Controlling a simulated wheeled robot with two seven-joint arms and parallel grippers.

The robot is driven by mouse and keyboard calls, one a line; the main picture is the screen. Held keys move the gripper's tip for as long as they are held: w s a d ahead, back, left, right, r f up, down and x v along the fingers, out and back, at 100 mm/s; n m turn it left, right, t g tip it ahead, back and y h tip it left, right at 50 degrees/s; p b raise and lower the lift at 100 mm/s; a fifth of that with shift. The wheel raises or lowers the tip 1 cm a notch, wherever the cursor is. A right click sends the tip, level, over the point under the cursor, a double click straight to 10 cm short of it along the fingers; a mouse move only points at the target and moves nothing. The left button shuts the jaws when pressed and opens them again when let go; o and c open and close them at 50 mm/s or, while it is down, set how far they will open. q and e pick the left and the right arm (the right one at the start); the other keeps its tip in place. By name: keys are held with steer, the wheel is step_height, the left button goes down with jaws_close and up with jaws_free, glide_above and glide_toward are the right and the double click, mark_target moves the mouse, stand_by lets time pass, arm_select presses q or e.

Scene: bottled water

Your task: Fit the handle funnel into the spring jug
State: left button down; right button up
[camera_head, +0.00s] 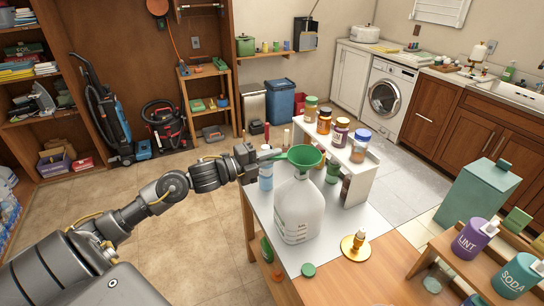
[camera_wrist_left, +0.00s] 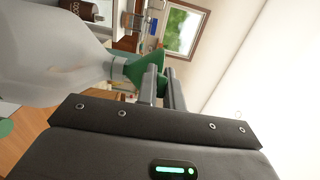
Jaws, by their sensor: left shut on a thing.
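The green handle funnel (camera_head: 306,156) is at the mouth of the translucent white jug (camera_head: 298,210), which stands upright on the white table top. My left gripper (camera_head: 262,156) is shut on the funnel's handle, left of the jug mouth. In the left wrist view the funnel (camera_wrist_left: 143,68) shows its narrow end at the neck of the jug (camera_wrist_left: 50,55), in line with it. How deep the spout sits inside the neck is hidden. The left gripper's fingers (camera_wrist_left: 165,88) close around the handle there. My right gripper is in neither view.
A white shelf (camera_head: 352,178) with several jars stands behind the jug. A green cap (camera_head: 308,269) and a gold dispenser (camera_head: 355,245) are in front. Purple (camera_head: 475,240) and teal containers stand at right.

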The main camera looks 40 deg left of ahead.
arm_select(q)
steer(key=shift+f, duration=0.15)
steer(key=c, duration=1.5)
jaws_free()
steer(key=shift+o, duration=0.2)
steer(key=shift+s+a, duration=0.2)
steer(key=shift+s, duration=0.1)
steer(key=b+v, duration=0.3)
steer(key=v, duration=0.7)
